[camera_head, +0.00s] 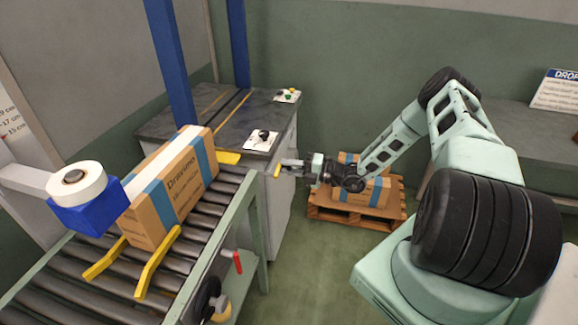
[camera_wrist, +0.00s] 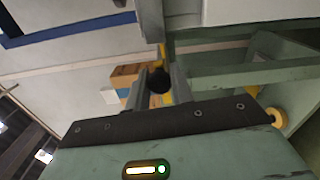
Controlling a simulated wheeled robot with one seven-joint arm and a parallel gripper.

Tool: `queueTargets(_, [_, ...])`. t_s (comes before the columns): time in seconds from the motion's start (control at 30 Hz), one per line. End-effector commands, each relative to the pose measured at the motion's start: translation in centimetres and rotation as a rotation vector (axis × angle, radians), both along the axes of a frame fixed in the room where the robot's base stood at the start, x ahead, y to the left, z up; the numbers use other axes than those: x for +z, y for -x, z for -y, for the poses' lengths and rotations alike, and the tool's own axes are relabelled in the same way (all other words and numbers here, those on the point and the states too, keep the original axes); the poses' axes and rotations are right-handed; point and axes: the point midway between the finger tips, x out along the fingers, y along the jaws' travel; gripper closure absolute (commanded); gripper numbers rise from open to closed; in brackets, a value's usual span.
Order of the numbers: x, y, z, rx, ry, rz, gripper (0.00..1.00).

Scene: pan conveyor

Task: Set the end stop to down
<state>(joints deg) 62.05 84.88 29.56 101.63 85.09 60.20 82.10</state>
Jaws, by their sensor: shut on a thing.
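The end stop looks like the yellow plate (camera_head: 229,157) at the far end of the roller conveyor, just beyond the carton; whether it stands up or down is hard to tell. My gripper (camera_head: 284,168) is beside the conveyor's far end, to the right of this plate. In the wrist view my gripper (camera_wrist: 158,82) is shut on a black round knob (camera_wrist: 159,80) between its fingers. A yellow bar (camera_wrist: 163,55) shows just behind the knob. A small yellow piece (camera_head: 277,171) also shows at the fingertips in the head view; how it joins the plate is hidden.
A cardboard carton (camera_head: 172,190) with blue bands stands on the rollers (camera_head: 208,210), by yellow guide rails (camera_head: 157,262). A red handle (camera_head: 237,262) sticks out from the conveyor's side. A dark-topped cabinet (camera_head: 215,108) with switches stands behind. A loaded pallet (camera_head: 330,213) lies behind my arm.

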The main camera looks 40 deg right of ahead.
Motion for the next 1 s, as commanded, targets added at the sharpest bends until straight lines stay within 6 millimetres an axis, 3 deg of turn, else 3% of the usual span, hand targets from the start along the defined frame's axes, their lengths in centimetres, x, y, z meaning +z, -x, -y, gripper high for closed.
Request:
queueTargets(0.5, [-0.27, 0.07, 0.16, -0.002, -0.014, -0.017, 1.00])
queueTargets(0.53, [-0.27, 0.07, 0.16, -0.002, -0.014, -0.017, 0.74])
queueTargets(0.6, [-0.26, 0.06, 0.15, -0.002, -0.014, -0.017, 0.58])
queueTargets(1.0, [-0.20, 0.65, 0.60, -0.002, -0.015, -0.015, 0.58])
